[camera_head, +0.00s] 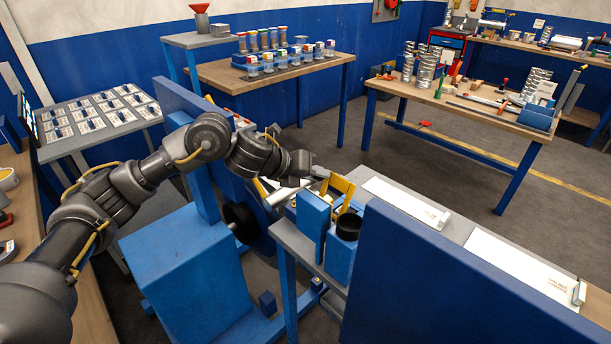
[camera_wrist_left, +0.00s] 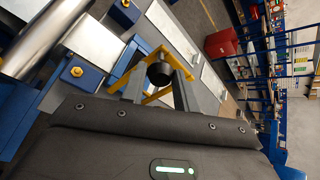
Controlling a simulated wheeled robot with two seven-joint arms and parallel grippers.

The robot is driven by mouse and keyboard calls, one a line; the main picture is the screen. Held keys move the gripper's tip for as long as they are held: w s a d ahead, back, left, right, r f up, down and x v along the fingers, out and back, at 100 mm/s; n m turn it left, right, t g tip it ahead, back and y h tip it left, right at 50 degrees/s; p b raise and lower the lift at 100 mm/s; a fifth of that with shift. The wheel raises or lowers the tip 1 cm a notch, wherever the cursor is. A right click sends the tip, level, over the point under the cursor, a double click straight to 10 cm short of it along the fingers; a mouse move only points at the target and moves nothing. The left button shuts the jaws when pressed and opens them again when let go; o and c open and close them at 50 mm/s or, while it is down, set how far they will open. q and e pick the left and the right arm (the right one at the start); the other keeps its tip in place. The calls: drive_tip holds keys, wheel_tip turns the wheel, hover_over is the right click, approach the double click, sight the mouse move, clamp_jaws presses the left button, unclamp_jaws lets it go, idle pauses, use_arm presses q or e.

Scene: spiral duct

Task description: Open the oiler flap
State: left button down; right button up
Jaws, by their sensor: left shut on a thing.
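My left gripper (camera_head: 318,172) reaches in from the left to the machine, with its tip by a yellow frame (camera_head: 341,184). In the left wrist view, its two grey fingers (camera_wrist_left: 158,82) stand on either side of a dark round knob (camera_wrist_left: 160,70) and are shut on it. The yellow frame (camera_wrist_left: 150,52) shows behind the knob. I cannot clearly make out the oiler flap as a separate part; the gripper hides some of this spot. A black round cup (camera_head: 348,226) sits on a blue block in front of the frame. My right gripper is not in view.
Blue machine panels stand behind my left arm (camera_head: 180,105) and at the front right (camera_head: 440,280). White plates (camera_head: 405,203) lie on the grey bench to the right. Benches with bottles (camera_head: 285,55) and metal ducts (camera_head: 425,72) stand farther back, with open floor between.

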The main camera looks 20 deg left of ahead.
use_arm(q)
drive_tip(key=shift+s+f, duration=0.2)
drive_tip(key=shift+f, duration=0.35)
drive_tip(key=c, duration=1.3)
unclamp_jaws()
drive_tip(key=shift+c, duration=0.2)
drive_tip(key=shift+o, duration=1.3)
drive_tip(key=shift+w, duration=0.1)
drive_tip(key=shift+w+r, duration=0.1)
drive_tip(key=shift+w, duration=0.05)
drive_tip(key=shift+r, duration=0.1)
drive_tip(key=b+v, duration=0.1)
drive_tip(key=v, duration=1)
drive_tip(key=shift+a, duration=0.15)
